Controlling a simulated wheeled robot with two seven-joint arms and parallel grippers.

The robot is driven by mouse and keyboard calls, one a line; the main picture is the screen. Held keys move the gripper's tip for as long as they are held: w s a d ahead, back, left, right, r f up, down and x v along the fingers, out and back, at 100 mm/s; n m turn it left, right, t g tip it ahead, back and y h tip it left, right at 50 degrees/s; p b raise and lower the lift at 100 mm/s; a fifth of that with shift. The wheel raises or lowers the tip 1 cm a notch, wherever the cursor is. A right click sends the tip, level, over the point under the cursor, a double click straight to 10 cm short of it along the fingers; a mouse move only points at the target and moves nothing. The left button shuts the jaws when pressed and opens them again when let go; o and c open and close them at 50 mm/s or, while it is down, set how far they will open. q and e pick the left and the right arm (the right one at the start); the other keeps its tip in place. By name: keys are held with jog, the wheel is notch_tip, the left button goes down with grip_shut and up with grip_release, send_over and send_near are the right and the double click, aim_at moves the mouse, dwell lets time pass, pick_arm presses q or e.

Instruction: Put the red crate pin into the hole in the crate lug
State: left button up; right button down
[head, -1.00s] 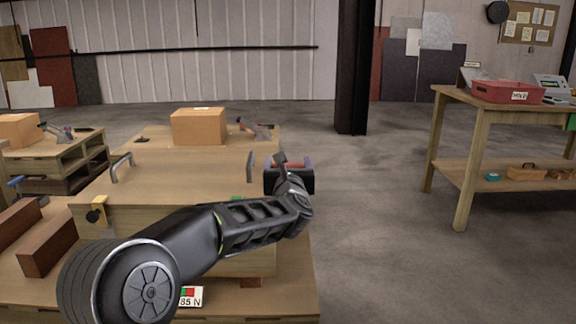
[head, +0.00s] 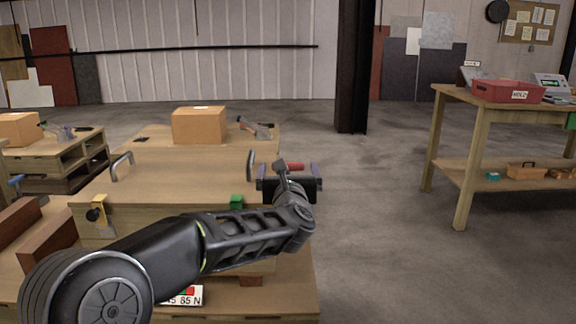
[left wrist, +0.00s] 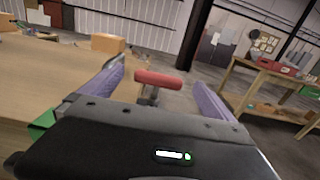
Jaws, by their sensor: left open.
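The red crate pin (head: 295,166) shows its red crossbar just past the right side of the wooden crate (head: 180,185). In the left wrist view the pin (left wrist: 158,80) has a red crossbar on a short grey stem. My left gripper (head: 289,169) is open, its purple fingers apart on either side of the pin. In the left wrist view gaps show between the pin and both fingers of the left gripper (left wrist: 158,75). The stem's lower end and the crate lug are hidden behind my gripper. I cannot tell how the stem is seated. My right gripper is not in view.
The crate has metal handles (head: 122,166), a yellow latch (head: 98,212) and a green block (head: 237,202). A cardboard box (head: 198,126) stands behind it. A bench (head: 450,96) with a red bin (head: 507,92) stands right. The floor between is clear.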

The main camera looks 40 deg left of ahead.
pick_arm(q)
jog(key=v, duration=0.3)
jog(key=shift+s+d, duration=0.2)
dwell(0.8)
